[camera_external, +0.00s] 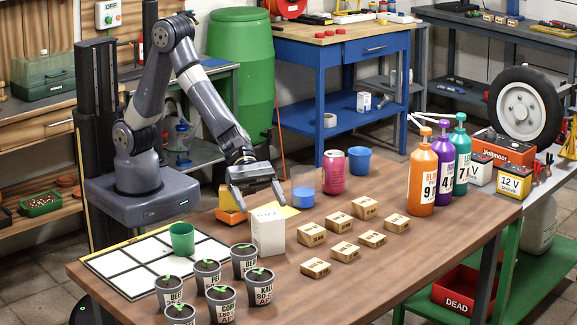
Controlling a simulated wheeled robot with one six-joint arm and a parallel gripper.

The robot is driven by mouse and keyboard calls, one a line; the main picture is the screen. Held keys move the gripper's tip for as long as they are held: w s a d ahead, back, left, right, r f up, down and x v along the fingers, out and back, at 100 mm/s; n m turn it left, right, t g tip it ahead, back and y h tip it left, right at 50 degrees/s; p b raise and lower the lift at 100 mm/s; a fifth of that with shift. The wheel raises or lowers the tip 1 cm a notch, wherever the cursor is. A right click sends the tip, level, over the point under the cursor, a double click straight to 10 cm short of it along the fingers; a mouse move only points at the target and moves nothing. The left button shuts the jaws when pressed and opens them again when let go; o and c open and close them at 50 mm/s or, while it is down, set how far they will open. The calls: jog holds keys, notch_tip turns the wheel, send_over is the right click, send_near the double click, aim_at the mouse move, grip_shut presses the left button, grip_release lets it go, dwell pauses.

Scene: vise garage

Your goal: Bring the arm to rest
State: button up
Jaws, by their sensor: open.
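My arm reaches from its base at the left, over the back left part of the wooden table (375,270). My gripper (263,206) points down with its fingers apart and nothing seen between them. It is just above or behind a white box (268,235) that stands upright on the table. I cannot tell from this one view whether the fingers touch the box.
A white grid board (125,268) with a green cup (181,240) and several seedling pots (207,273) are at front left. Several small wooden blocks (343,250) lie mid-table. A blue cup (304,198), a pink can (333,172) and pump bottles (422,170) stand farther right.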

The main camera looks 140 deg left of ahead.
aim_at(266, 212)
jog(key=x, duration=0.5)
jog(key=shift+d, duration=0.1)
jog(key=shift+w+f, duration=0.15)
jog(key=shift+f, duration=0.2)
jog(key=shift+r, duration=0.3)
